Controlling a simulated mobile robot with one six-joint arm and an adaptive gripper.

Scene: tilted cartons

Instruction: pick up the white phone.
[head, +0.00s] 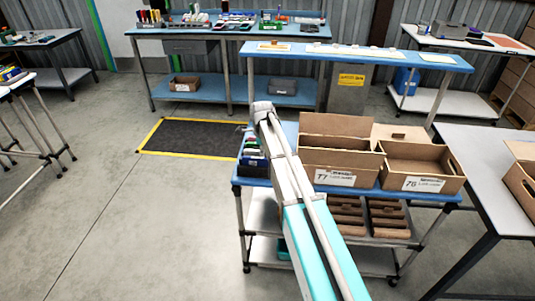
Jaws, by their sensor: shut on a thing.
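I cannot make out a white phone in the head view. My arm reaches up from the bottom of the picture over the blue-topped cart (236,180). Its far joint shows above the cart's left back part. My gripper cannot be made out and seems hidden beyond the arm. Two open brown cartons stand tilted on the cart: one labelled 77 (335,178) and one labelled 76 (424,184). The inside of the left carton is mostly hidden, and little of the right one's bottom shows.
A bin of small colored items (252,160) stands on the cart's left, partly behind my arm. A grey table (485,170) is close on the right. Behind are a long blue bench (355,56) and a black floor mat (190,137) with yellow edges.

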